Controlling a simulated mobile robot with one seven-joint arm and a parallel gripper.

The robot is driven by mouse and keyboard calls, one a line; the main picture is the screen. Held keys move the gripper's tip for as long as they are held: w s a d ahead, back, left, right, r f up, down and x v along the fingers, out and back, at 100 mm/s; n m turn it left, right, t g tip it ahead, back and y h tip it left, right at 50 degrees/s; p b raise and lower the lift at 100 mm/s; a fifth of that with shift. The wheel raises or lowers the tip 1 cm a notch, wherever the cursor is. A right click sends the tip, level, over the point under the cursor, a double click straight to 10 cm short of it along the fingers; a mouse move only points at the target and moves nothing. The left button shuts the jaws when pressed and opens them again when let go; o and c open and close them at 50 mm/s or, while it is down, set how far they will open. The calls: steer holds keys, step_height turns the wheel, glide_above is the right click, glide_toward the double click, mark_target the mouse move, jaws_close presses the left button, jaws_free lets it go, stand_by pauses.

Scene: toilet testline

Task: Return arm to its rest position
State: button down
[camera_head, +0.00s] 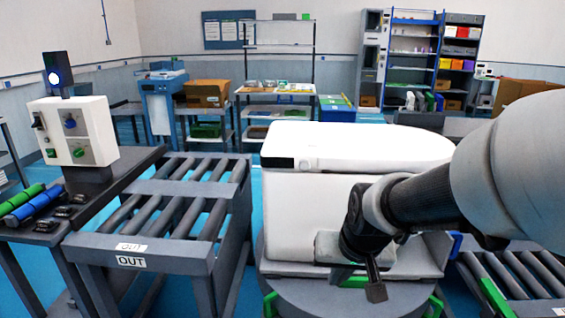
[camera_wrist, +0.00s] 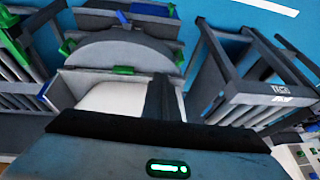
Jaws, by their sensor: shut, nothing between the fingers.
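My gripper (camera_head: 375,287) is at the lower right of the head view, pointing down, in front of the white toilet unit (camera_head: 355,150). Its fingers are together and hold nothing. My arm comes in from the right edge and covers part of the unit's right side. In the wrist view my gripper (camera_wrist: 165,98) shows as dark fingers in front of the unit's white surface (camera_wrist: 115,97). I cannot tell whether the fingers touch the unit.
The unit stands on a round grey turntable (camera_head: 350,295) with green clamps. A roller conveyor marked OUT (camera_head: 175,205) is to the left, another (camera_head: 525,275) to the right. A control box (camera_head: 75,130) stands on the far-left table. Shelves line the back wall.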

steer(key=s+d+r+h, duration=0.1)
steer(key=s+d+r, duration=0.1)
steer(key=s+r, duration=0.4)
steer(key=s+d+r, duration=0.1)
steer(key=s+r, duration=0.3)
steer(key=s, duration=0.4)
step_height(320, 180, up, 22)
steer(key=p, duration=2.2)
steer(key=shift+r+n+t+p, duration=0.15)
steer(key=shift+n+t+p, duration=0.15)
steer(key=shift+n+p, duration=0.1)
